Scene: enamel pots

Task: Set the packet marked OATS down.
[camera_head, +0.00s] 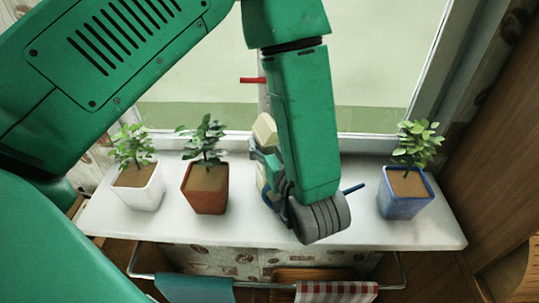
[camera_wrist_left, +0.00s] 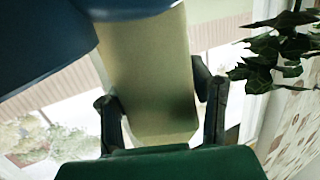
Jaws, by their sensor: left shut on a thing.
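My left gripper (camera_head: 265,158) hangs over the white windowsill (camera_head: 150,222), between the terracotta pot and the blue pot. It is shut on a cream packet (camera_head: 264,131), whose pale top shows just left of my forearm. In the left wrist view the packet (camera_wrist_left: 150,75) sits between the two dark fingers of my left gripper (camera_wrist_left: 155,92). No OATS marking is readable in either view. My arm and wrist hide much of the packet, and I cannot tell whether it touches the sill. My right gripper is not in view.
A white pot (camera_head: 140,190) and a terracotta pot (camera_head: 205,190) with plants stand on the left. A blue pot (camera_head: 406,195) with a plant stands on the right. The window is behind. A teal towel (camera_head: 195,288) and a checked towel (camera_head: 336,291) hang below.

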